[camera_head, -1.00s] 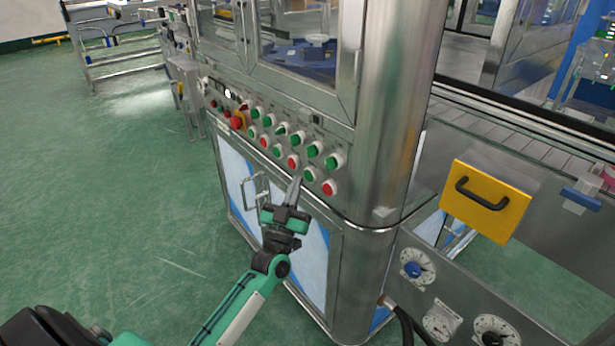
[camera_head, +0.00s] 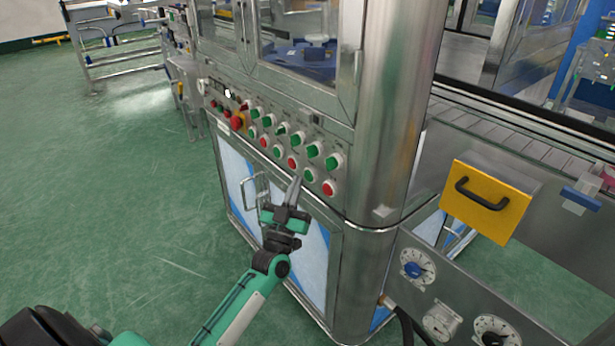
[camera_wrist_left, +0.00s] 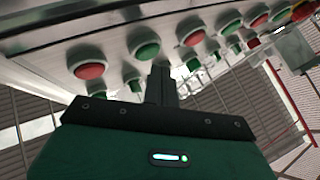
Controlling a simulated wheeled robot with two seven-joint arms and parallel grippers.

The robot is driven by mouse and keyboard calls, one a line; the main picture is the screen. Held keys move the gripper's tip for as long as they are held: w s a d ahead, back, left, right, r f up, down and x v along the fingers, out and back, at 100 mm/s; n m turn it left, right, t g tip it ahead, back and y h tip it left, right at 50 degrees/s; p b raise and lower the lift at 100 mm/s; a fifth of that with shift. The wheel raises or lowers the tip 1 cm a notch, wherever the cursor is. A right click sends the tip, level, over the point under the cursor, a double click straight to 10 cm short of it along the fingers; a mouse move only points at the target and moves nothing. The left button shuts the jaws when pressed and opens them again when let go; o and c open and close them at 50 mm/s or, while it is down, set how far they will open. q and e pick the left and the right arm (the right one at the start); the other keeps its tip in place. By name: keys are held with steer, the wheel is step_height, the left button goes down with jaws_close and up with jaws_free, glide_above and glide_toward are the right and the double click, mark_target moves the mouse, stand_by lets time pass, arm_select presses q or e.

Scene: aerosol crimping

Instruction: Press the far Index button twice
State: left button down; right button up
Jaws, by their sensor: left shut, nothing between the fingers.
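Labels are too small to read, so I cannot tell which is the far Index button. My left gripper (camera_head: 297,181) is shut and empty, its tips just below a green button (camera_head: 309,174) and a red button (camera_head: 293,162). In the left wrist view, the shut fingers (camera_wrist_left: 161,72) point at the panel between a green button (camera_wrist_left: 145,43) and a red button (camera_wrist_left: 190,32). Contact cannot be told. My right gripper is out of view.
A larger red button on a yellow base (camera_head: 238,121) is at the panel's left end. A door handle (camera_head: 249,190) sticks out beside my left gripper. A yellow box with a black handle (camera_head: 485,205) and dials (camera_head: 417,267) are at the right. Green floor (camera_head: 110,210) is open at the left.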

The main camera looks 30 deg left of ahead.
arm_select(q)
steer(key=shift+w+d, duration=0.1)
steer(key=shift+w+d, duration=0.1)
steer(key=shift+w, duration=0.15)
steer(key=shift+w+d, duration=0.15)
steer(key=shift+w, duration=0.2)
stand_by(0.6)
steer(key=shift+s, duration=0.1)
steer(key=shift+s+a+p, duration=0.3)
steer(key=shift+s+p, duration=0.25)
steer(key=shift+s, duration=0.2)
steer(key=s, duration=0.1)
steer(key=s+a+p, duration=0.1)
steer(key=s, duration=0.1)
steer(key=s+a, duration=0.1)
steer(key=shift+s+p, duration=0.2)
steer(key=shift+p, duration=0.2)
